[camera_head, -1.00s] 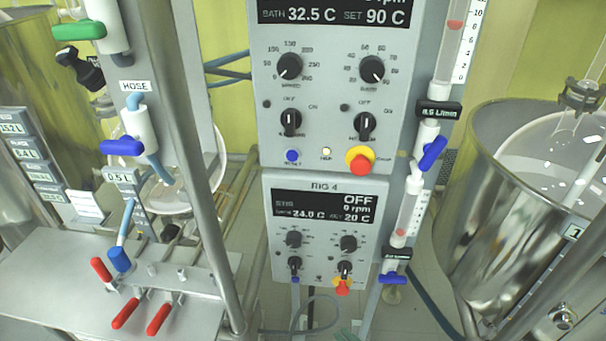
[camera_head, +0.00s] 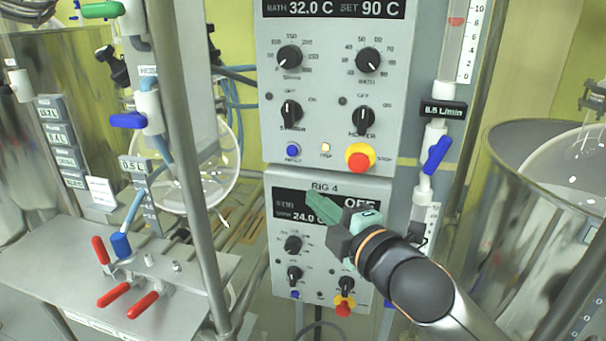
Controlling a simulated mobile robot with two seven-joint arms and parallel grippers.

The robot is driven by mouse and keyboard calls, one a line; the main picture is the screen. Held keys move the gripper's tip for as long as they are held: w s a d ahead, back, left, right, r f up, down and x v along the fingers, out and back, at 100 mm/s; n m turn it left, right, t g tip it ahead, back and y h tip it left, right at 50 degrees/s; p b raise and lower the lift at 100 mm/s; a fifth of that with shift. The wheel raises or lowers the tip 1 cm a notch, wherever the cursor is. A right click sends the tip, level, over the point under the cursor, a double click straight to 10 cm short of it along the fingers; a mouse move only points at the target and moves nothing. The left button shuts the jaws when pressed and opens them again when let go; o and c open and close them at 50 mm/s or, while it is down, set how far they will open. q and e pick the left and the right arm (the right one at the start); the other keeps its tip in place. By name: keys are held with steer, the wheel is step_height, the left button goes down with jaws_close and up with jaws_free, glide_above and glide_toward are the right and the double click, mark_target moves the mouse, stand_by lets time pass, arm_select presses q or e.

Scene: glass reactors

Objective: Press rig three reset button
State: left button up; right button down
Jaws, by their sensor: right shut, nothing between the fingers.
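The upper control panel (camera_head: 330,120) has a blue reset button (camera_head: 293,150) at its lower left; its rig label is out of view. Beside the button are a lit yellow lamp (camera_head: 325,147) and a red stop button on a yellow collar (camera_head: 360,157). My right gripper (camera_head: 312,199), with green fingers, is shut and empty. It is in front of the lower panel, labelled RIG 4 (camera_head: 283,250), and covers part of its display. Its tips appear below and slightly right of the blue button, apart from it. My left gripper is not in view.
A flow tube with a blue valve (camera_head: 437,154) stands right of the panels. A steel vessel (camera_head: 520,240) is at the right. A metal post (camera_head: 185,150) and a bench with red-handled clamps (camera_head: 115,295) are at the left.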

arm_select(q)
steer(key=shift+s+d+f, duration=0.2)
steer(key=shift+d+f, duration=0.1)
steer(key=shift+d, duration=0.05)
arm_select(e)
steer(key=shift+s+r+n, duration=0.25)
steer(key=shift+r+n, duration=0.2)
steer(key=shift+r, duration=0.15)
steer(key=shift+s+r+n, duration=0.2)
steer(key=shift+r+n, duration=0.25)
steer(key=shift+r, duration=0.15)
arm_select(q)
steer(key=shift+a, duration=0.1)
arm_select(e)
steer(key=shift+w, duration=0.1)
glide_toward(286, 150)
steer(key=w+a, duration=0.1)
steer(key=a, duration=0.3)
steer(key=shift+w+d+f, duration=0.1)
steer(key=shift+w+d, duration=0.1)
steer(key=shift+w, duration=0.5)
steer(key=shift+w+d+f, duration=0.1)
steer(key=shift+w+d, duration=0.15)
steer(key=shift+w, duration=0.45)
steer(key=shift+w+d+f, duration=0.1)
steer(key=shift+w+d, duration=0.1)
steer(key=shift+w, duration=0.5)
